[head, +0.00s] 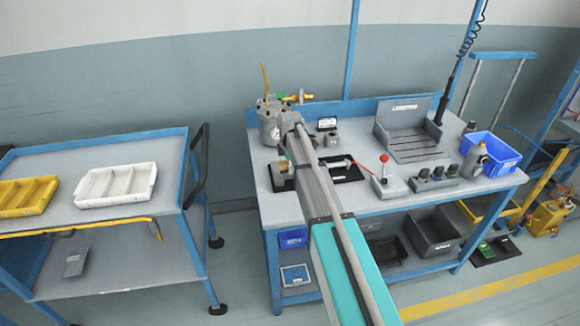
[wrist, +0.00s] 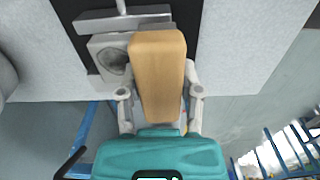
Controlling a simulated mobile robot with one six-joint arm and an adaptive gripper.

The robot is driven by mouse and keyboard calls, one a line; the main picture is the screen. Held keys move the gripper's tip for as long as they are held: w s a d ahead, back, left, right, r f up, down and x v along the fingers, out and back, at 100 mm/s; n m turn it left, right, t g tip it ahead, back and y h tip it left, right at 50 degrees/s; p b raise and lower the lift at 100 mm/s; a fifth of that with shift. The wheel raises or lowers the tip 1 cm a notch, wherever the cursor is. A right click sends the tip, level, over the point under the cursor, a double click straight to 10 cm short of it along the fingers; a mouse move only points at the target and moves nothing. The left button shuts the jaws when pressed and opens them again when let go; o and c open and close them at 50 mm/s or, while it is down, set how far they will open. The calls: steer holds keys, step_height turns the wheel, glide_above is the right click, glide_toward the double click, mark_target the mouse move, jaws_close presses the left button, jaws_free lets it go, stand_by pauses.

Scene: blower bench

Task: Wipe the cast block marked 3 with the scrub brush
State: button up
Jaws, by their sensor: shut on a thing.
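My gripper (wrist: 160,95) is shut on the scrub brush (wrist: 158,62), whose tan, wood-coloured body stands out between the two fingers in the wrist view. The brush's bristles are hidden. In the head view my arm covers most of the gripper, and a small tan patch of the brush (head: 283,166) shows at the bench's left end. A grey block with a round dark recess (wrist: 110,58) is beside the brush, to its left, on a black mat (wrist: 182,16). No number is readable on it, so I cannot tell which block is marked 3.
The bench (head: 378,207) also holds a red-knobbed lever box (head: 388,184), a rack of dark-topped pieces (head: 436,181), a grey slotted tray (head: 410,145) and a blue bin (head: 490,155). A cart (head: 110,228) with yellow and white trays stands left, across a gap.

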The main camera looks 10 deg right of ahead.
steer(key=shift+w, duration=1.75)
steer(key=shift+w, duration=1.6)
steer(key=shift+s, duration=0.1)
steer(key=shift+s, duration=1.55)
steer(key=shift+s, duration=0.15)
steer(key=shift+s+f, duration=0.1)
steer(key=shift+s, duration=1.5)
